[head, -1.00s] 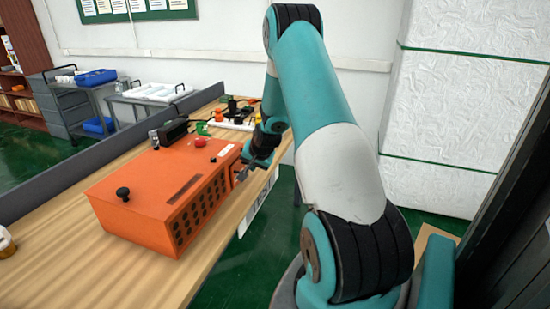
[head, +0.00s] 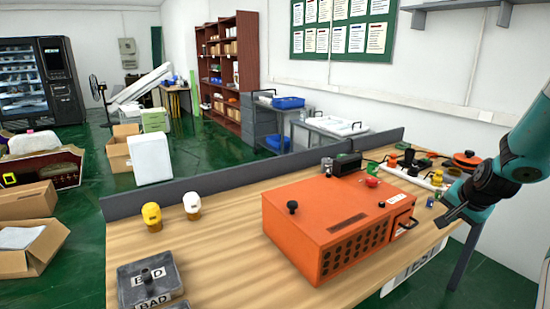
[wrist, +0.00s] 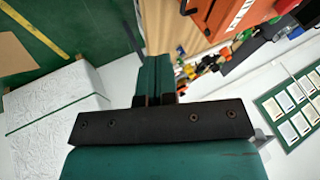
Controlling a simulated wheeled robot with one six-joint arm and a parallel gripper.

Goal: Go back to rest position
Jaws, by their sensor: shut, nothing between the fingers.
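My gripper (head: 452,212) is at the right of the head view, beside the right end of the orange box and at the table's edge. It is shut and empty. In the wrist view my gripper (wrist: 155,78) shows its closed fingers above the dark bar, touching nothing. The box also shows at the top of the wrist view (wrist: 228,14).
Several small parts and a white power strip (head: 408,176) lie behind the box. A yellow-capped bottle (head: 152,216) and a white-capped one (head: 192,205) stand at the table's left. A dark BAD tray (head: 150,282) is in front. A grey barrier (head: 250,175) lines the back edge.

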